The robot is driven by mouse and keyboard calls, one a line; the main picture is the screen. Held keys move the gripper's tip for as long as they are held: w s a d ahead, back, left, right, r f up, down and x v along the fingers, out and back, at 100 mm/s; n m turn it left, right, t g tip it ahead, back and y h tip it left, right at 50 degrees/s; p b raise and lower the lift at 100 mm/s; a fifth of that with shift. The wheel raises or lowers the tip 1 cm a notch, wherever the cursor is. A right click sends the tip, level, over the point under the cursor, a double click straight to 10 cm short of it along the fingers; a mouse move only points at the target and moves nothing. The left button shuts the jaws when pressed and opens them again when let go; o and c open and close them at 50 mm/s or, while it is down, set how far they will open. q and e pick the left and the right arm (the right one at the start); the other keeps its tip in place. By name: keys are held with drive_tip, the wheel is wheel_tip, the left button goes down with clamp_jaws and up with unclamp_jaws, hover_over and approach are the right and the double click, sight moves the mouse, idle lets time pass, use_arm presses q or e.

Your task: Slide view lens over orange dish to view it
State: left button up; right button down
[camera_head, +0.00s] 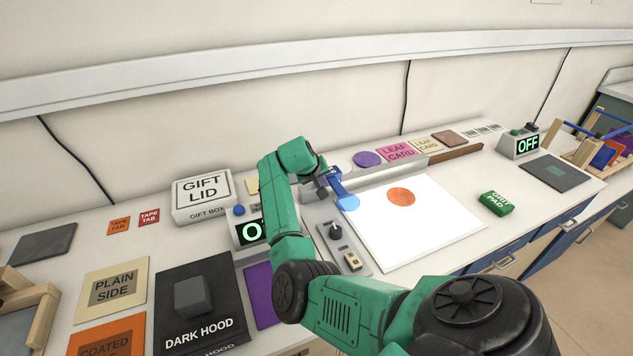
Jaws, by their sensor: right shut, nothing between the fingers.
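The orange dish (401,196) is a flat round disc on the white panel (430,232). The view lens (348,203) is a light blue disc at the panel's left edge, left of the dish and apart from it. A dark blue bar (336,181) runs up from the lens. My right gripper (323,190) is at the upper left of the lens, beside the blue bar; it is shut with nothing between its fingers. Whether it touches the bar is hard to tell. My left gripper is out of view.
A control box with a black knob (336,231) stands left of the panel. A green grit pad (496,203) lies to its right. Leaf cards (398,152) and a purple disc (367,159) lie on a shelf behind. The panel right of the lens is clear except for the dish.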

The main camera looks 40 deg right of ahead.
drive_tip(key=s+d, duration=0.1)
drive_tip(key=d, duration=0.2)
drive_tip(key=s+d+p, duration=0.1)
drive_tip(key=d, duration=0.1)
drive_tip(key=s+d+p, duration=0.1)
drive_tip(key=d, duration=0.2)
drive_tip(key=shift+d+r, duration=0.15)
drive_tip(key=shift+d, duration=0.15)
drive_tip(key=s+d, duration=0.1)
drive_tip(key=d, duration=0.2)
drive_tip(key=s+d, duration=0.1)
drive_tip(key=d, duration=0.2)
drive_tip(key=s+d, duration=0.1)
drive_tip(key=d, duration=0.2)
drive_tip(key=shift+s+d+f+b, duration=0.2)
drive_tip(key=shift+d+b, duration=0.1)
drive_tip(key=shift+b, duration=0.05)
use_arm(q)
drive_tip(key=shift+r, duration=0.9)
use_arm(e)
drive_tip(key=shift+a, duration=0.1)
